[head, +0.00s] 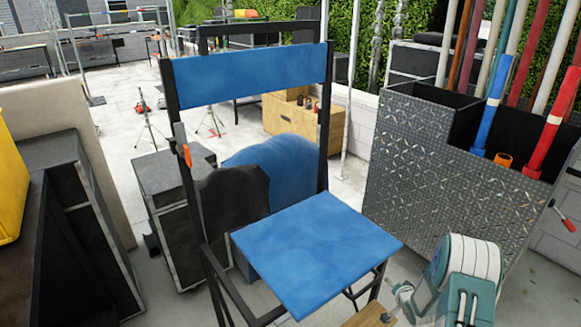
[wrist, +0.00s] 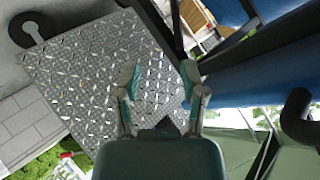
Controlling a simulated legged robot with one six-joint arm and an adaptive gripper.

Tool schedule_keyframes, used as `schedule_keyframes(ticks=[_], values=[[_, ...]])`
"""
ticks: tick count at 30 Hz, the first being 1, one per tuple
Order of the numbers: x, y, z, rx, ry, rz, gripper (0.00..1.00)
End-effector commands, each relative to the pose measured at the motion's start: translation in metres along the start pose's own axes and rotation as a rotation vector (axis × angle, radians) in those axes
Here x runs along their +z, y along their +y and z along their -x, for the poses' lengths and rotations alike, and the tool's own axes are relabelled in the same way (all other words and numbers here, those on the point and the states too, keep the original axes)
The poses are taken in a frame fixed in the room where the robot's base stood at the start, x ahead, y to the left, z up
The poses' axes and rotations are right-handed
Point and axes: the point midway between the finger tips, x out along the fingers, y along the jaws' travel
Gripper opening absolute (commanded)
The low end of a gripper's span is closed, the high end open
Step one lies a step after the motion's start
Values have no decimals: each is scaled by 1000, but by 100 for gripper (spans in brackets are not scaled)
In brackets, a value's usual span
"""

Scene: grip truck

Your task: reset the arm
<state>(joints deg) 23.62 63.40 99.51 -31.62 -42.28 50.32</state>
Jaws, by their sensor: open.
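My gripper (wrist: 159,70) is open in the wrist view, with its two teal and grey fingers spread and nothing between them. My teal and white arm is folded at the bottom right of the head view, to the right of the blue chair seat. The fingers cannot be made out clearly there. In the wrist view the gripper lies in front of a grey diamond-plate surface and a dark post, and I cannot tell the distance to them.
A blue director's chair (head: 315,250) with a black frame stands close ahead. A diamond-plate bin (head: 420,180) holding several coloured poles is at right. Dark cases (head: 175,180) stand behind the chair's left side. A yellow object (head: 10,180) is at far left. Open floor lies beyond.

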Motion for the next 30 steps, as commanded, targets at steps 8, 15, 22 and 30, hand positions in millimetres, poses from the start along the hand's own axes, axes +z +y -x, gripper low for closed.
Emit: schedule_keyframes(ticks=[8, 15, 22, 30], values=[[-68, -72, 54, 107, -11, 151, 54], [-103, -130, 119, 189, -41, 256, 54], [-116, -178, 193, 248, -88, 341, 54], [-108, -219, 287, 287, -165, 425, 54]])
